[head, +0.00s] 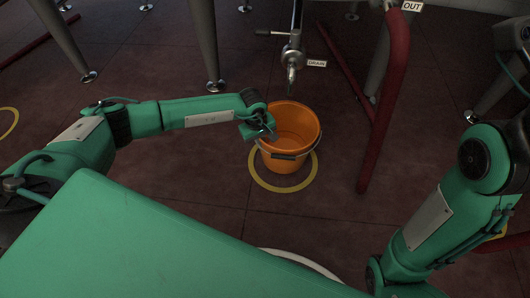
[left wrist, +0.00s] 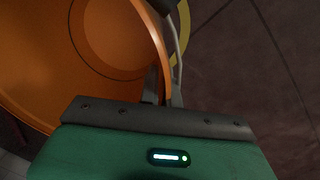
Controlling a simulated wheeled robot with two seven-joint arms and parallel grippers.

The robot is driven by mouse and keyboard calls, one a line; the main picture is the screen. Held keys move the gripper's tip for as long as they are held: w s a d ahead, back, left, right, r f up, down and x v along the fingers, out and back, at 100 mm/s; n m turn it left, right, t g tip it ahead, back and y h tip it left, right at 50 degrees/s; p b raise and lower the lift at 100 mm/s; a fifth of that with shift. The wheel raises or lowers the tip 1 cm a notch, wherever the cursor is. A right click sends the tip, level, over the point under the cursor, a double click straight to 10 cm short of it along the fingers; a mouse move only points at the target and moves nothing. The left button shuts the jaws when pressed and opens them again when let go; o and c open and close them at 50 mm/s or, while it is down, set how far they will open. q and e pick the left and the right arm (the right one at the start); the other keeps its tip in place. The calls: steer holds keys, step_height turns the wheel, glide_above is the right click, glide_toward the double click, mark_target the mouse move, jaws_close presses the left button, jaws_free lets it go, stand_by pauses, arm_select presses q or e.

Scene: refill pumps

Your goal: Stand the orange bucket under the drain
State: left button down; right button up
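The orange bucket (head: 283,163) is upright over the yellow floor ring (head: 253,182), just below the drain spout (head: 291,75). My left gripper (head: 270,135) is at the bucket's left rim. In the left wrist view, the bucket (left wrist: 45,55) fills the upper left, and the fingers of my left gripper (left wrist: 164,95) lie on either side of its rim, close against it. The inside of the bucket looks empty. My right gripper is out of view; only its arm shows.
The drain valve has a lever and a DRAIN label (head: 317,63). A red post (head: 386,105) with a sloping red bar stands right of the bucket. Metal legs (head: 206,45) stand behind. The floor left of the bucket is mostly clear. Another yellow ring (head: 12,125) shows at the far left.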

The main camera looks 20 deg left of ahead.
arm_select(q)
step_height(320, 180, down, 4)
steer(key=shift+f+b, duration=0.2)
steer(key=shift+b, duration=0.9)
steer(key=c, duration=2)
jaws_free()
steer(key=shift+f, duration=0.2)
steer(key=shift+c, duration=0.2)
steer(key=o, duration=0.4)
steer(key=shift+o, duration=0.2)
steer(key=shift+r, duration=0.15)
